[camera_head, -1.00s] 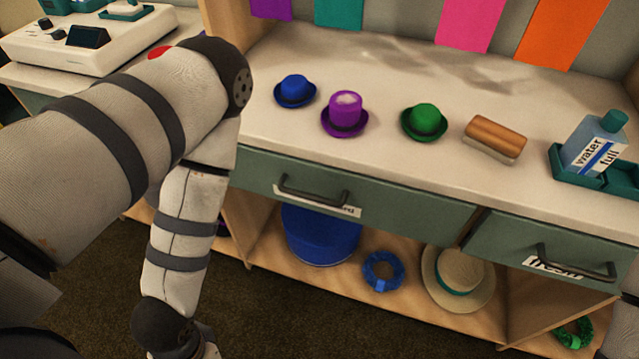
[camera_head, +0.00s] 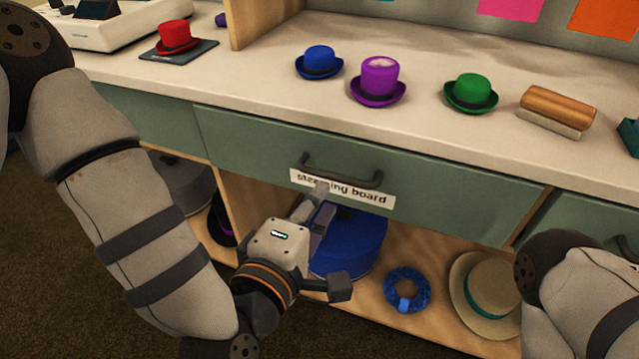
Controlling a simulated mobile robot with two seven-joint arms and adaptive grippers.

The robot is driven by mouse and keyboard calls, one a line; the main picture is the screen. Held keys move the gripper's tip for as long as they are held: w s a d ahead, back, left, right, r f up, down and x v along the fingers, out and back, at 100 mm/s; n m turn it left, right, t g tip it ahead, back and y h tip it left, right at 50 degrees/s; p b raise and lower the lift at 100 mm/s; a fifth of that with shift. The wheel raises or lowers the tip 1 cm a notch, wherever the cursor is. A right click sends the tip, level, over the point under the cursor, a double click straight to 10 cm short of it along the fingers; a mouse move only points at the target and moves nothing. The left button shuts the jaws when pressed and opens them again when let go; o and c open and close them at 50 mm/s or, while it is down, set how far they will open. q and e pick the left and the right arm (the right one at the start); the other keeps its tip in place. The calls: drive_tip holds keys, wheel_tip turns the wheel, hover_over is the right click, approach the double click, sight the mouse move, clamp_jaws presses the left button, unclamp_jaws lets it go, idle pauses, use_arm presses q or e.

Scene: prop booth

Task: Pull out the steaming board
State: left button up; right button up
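A green-grey drawer (camera_head: 250,146) carries a white label (camera_head: 368,193) reading "steaming board" and a dark bar handle (camera_head: 340,176). The drawer front looks flush with the counter, so it appears closed. My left gripper (camera_head: 332,238) is in front of the drawer, a little below the handle. Its fingers are spread wide apart and hold nothing. One fingertip overlaps the label in the picture; I cannot tell whether it touches. The steaming board itself is not visible. My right arm comes in at the lower right, with its gripper out of view.
Blue (camera_head: 319,62), purple (camera_head: 378,81) and green (camera_head: 470,93) hats and a wooden-backed brush (camera_head: 556,109) stand on the counter. A red hat (camera_head: 176,36) sits on a dark pad. Below are a blue round box (camera_head: 350,240), a blue ring (camera_head: 406,289) and a straw hat (camera_head: 488,290).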

sight(334, 179)
use_arm(q)
drive_tip(key=x, duration=0.8)
drive_tip(key=shift+w+d+b, duration=0.1)
drive_tip(key=shift+w+b, duration=0.15)
drive_tip(key=shift+b, duration=0.05)
clamp_jaws()
